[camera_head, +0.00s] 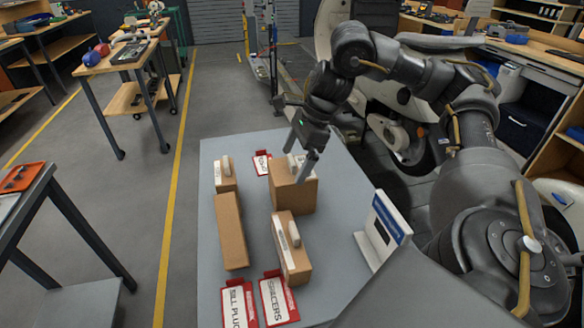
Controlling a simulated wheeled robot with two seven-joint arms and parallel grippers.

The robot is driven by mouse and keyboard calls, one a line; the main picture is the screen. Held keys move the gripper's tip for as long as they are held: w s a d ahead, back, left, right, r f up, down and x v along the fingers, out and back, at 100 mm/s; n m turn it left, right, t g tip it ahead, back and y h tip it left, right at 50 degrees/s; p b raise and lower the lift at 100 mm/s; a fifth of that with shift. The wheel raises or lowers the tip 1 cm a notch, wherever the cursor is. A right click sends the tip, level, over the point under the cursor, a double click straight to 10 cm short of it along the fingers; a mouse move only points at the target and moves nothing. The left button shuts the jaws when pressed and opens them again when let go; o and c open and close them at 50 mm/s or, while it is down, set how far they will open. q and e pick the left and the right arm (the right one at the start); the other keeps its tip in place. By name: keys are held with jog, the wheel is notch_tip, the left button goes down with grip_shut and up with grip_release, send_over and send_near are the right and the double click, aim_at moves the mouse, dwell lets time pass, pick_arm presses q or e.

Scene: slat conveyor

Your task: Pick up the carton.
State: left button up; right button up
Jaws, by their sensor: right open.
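Several brown cartons stand on a grey table. The back right carton (293,194) is a squarish box with a white piece on its top. My right gripper (300,155) is open over this carton, its fingers pointing down on either side of the white piece. I cannot tell whether the fingers touch it. A small carton (226,184) stands to its left, a long plain carton (231,232) lies at front left, and another carton (296,262) with a white strip on top stands in front. The task does not single out one carton. My left gripper is out of view.
The grey table (212,152) also holds red-edged label cards reading "SPACERS" (279,301) and, partly, "SILL PLUG" (239,306), plus another card (262,163) at the back. A white and blue panel (383,232) stands at the right edge. Workbenches are at left.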

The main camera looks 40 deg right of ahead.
aim_at(290, 169)
jog(key=shift+b+x, duration=0.3)
jog(key=shift+x, duration=1.8)
jog(key=shift+c, duration=0.4)
